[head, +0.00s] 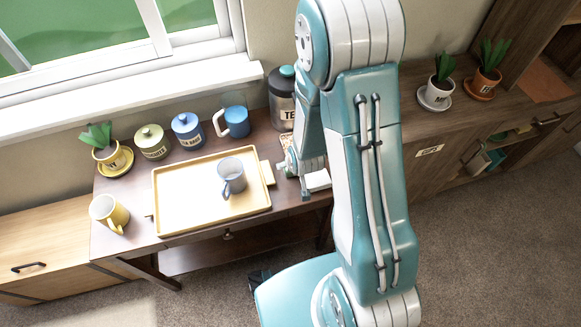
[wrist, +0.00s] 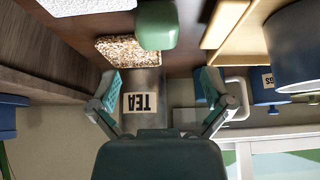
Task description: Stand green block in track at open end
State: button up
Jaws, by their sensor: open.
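A green block (wrist: 157,25) with rounded edges shows in the wrist view, over the dark desk beside a speckled tan pad (wrist: 128,48). In the head view I cannot make it out; my arm covers that part. My gripper (wrist: 161,82) is open, its two teal fingers apart with nothing between them. The block lies beyond the fingertips, apart from them. In the head view my gripper (head: 303,166) hangs at the desk's right part, right of the tray. I cannot identify a track in either view.
A yellow tray (head: 185,205) holds a grey-blue mug (head: 231,176). A tea canister (head: 283,98), a blue mug (head: 234,122), blue and green jars and a potted plant line the back. A white slab (head: 318,180) lies near the gripper. A yellow mug (head: 108,213) stands front left.

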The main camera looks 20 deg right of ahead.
jog(key=shift+x, duration=1.1)
jog(key=shift+w+d+f, duration=0.2)
jog(key=shift+w+f, duration=0.1)
jog(key=shift+f, duration=0.4)
jog(key=shift+x, duration=2.25)
jog(key=c, duration=1.3)
